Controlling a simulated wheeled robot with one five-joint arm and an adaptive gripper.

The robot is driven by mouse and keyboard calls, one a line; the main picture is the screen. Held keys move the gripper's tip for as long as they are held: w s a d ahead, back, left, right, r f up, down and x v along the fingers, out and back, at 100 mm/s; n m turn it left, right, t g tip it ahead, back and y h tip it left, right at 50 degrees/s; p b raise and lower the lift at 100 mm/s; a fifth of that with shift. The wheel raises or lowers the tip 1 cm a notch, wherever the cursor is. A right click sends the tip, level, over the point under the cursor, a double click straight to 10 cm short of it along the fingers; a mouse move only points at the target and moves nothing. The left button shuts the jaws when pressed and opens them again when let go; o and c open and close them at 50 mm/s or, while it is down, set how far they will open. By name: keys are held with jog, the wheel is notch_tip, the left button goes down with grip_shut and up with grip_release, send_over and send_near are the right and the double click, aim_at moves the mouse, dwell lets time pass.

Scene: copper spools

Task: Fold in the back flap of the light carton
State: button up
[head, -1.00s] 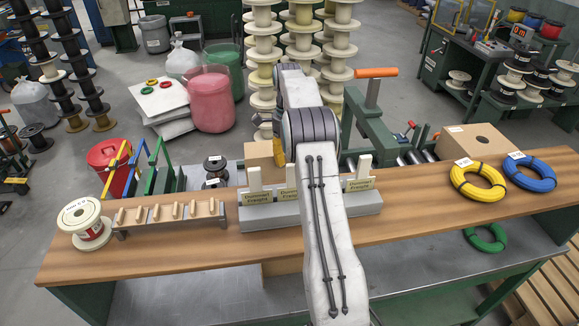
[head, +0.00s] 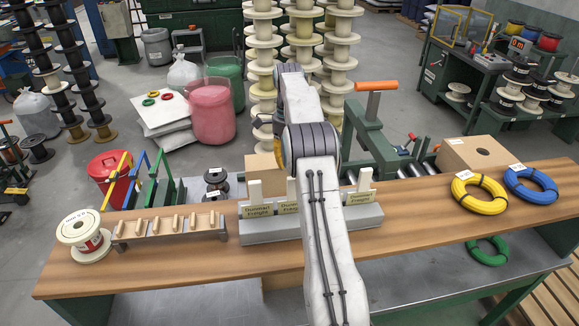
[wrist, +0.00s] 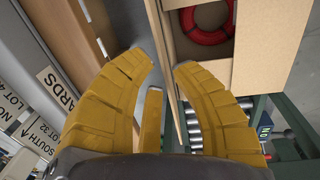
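A light carton (head: 262,167) stands behind the sign holders on the bench in the head view, largely hidden by my arm. The wrist view shows an open carton with a red coil (wrist: 207,22) inside and a tan panel (wrist: 262,50) along its right side. I cannot tell which panel is the back flap. My gripper (wrist: 160,62) has its two yellow fingers apart, with a clear gap between the tips. The right finger overlaps the carton's near edge in the picture; contact cannot be told. In the head view my arm hides the gripper.
Sign holders (head: 262,228) stand on the bench (head: 180,270) before the carton. A darker closed box (head: 478,153), a yellow coil (head: 480,192) and a blue coil (head: 530,185) lie right. A peg rack (head: 170,230) and spool (head: 83,235) stand left. Rollers (wrist: 193,125) show below the carton.

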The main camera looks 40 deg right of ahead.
jog(key=n, duration=0.1)
jog(key=r+n+b, duration=0.1)
jog(key=n, duration=0.1)
jog(key=shift+s+a+n+b, duration=0.1)
jog(key=shift+s+n+b, duration=0.1)
jog(key=shift+n+b, duration=0.1)
grip_shut()
jog(key=s+a+r+n+t+h+b, duration=0.1)
jog(key=s+a+r+n+b, duration=0.2)
jog(key=n, duration=0.8)
jog(key=s+r+n+t+b, duration=0.15)
jog(key=n+b, duration=0.35)
jog(key=n, duration=0.5)
jog(key=s+a+r+n+t+h+b, duration=0.1)
jog(key=s+a+r+n+t+b, duration=0.2)
jog(key=n, duration=0.8)
jog(key=w+d+f+p, duration=0.2)
jog(key=w+f+p, duration=0.1)
jog(key=f+p, duration=0.2)
jog(key=w+d+f+g+p, duration=0.1)
jog(key=w+d+f+p, duration=0.1)
jog(key=w+f+p, duration=0.1)
notch_tip(320, 180, down, 3)
jog(key=shift+d+r+p, duration=0.15)
jog(key=shift+d+p, duration=0.15)
jog(key=shift+p, duration=0.6)
